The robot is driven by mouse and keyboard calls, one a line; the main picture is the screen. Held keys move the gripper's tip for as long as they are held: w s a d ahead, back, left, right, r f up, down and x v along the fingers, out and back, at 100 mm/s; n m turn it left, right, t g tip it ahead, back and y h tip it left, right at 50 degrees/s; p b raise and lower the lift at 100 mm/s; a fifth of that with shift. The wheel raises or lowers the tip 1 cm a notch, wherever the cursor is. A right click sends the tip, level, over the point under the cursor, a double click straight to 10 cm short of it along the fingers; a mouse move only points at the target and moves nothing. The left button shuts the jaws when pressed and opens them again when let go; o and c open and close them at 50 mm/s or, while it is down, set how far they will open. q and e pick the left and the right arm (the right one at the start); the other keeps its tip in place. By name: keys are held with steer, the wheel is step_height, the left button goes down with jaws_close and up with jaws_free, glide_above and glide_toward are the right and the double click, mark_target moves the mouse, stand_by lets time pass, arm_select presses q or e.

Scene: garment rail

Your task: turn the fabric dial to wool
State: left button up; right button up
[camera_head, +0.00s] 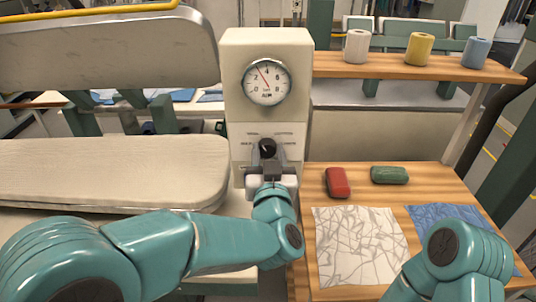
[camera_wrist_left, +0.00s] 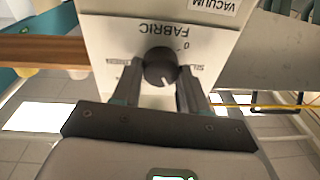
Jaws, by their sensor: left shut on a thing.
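The fabric dial (camera_head: 267,148) is a round black knob on the cream control box (camera_head: 240,120). It also shows in the left wrist view (camera_wrist_left: 160,67), where the word FABRIC and the other labels appear upside down. A pale mark sits at the knob's lower edge there, slightly right of centre. The label beside the left finger is partly covered, and I cannot read the word wool. My left gripper (camera_head: 268,162) is shut on the dial, one finger on each side; the fingers also show in the wrist view (camera_wrist_left: 159,78). My right arm shows at lower right, its gripper out of view.
A pressure gauge (camera_head: 266,82) is above the dial. A padded ironing board (camera_head: 100,170) lies left. On the wooden table (camera_head: 440,180) are a red block (camera_head: 337,182), a green block (camera_head: 390,175), and white (camera_head: 355,240) and blue (camera_head: 455,217) cloths. Thread spools (camera_head: 419,49) stand on a shelf.

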arm_select(q)
steer(key=o, duration=1)
steer(key=shift+r, duration=0.15)
steer(key=shift+o, duration=0.3)
steer(key=shift+w, duration=0.1)
steer(key=shift+s+f, duration=0.2)
steer(key=shift+s, duration=0.35)
steer(key=s+f+b, duration=0.1)
steer(key=s+b, duration=0.2)
steer(key=s, duration=1.2)
steer(key=shift+d, duration=0.45)
steer(key=shift+s+f, duration=0.1)
